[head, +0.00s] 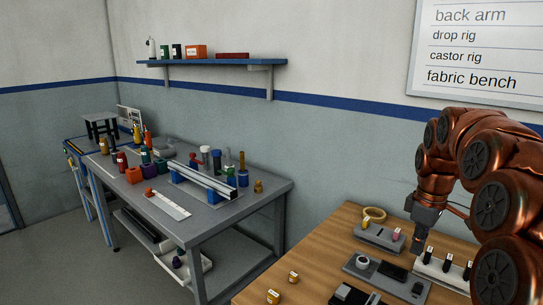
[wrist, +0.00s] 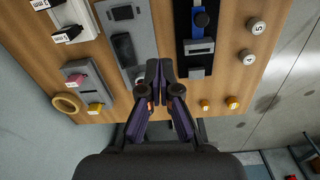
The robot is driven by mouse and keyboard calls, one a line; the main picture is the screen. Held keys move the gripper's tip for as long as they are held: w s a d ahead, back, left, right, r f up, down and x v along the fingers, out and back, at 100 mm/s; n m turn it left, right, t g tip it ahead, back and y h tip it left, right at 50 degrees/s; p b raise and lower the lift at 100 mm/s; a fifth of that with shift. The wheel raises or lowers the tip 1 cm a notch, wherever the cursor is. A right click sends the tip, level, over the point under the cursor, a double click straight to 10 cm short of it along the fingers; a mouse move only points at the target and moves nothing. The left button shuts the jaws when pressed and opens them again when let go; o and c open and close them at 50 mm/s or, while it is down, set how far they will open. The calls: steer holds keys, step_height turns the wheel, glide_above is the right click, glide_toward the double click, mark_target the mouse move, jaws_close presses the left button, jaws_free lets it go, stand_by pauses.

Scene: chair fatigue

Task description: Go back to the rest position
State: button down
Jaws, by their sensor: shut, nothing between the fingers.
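My gripper (head: 424,240) is at the right of the head view, at the end of my copper-coloured arm, above the wooden table (head: 257,289). In the wrist view, my gripper (wrist: 160,68) points down over the same table with its two dark fingers together and nothing between them. A grey fixture (wrist: 116,13) with dark parts lies just beyond the fingertips to the left in the wrist view.
A tan ring (head: 374,214) lies at the table's back, near a grey block (wrist: 89,80) with pink and yellow pieces. Small yellow pieces (head: 273,296) stand at the front left. A grey workbench (head: 240,202) full of parts stands left, under a blue shelf (head: 215,62).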

steer(key=s+a+r+m+g+p, duration=0.15)
steer(key=s+a+m+p, duration=0.25)
steer(key=s+a, duration=1)
steer(key=s+a+f+m+p, duration=0.1)
steer(key=s+m, duration=0.1)
steer(key=s, duration=0.7)
steer(key=s+a+f+m+p, duration=0.1)
steer(key=s+m+p, duration=0.1)
steer(key=s, duration=0.8)
steer(key=shift+s+a+f+m, duration=0.2)
steer(key=shift+a+f+m, duration=0.1)
steer(key=shift+f, duration=0.1)
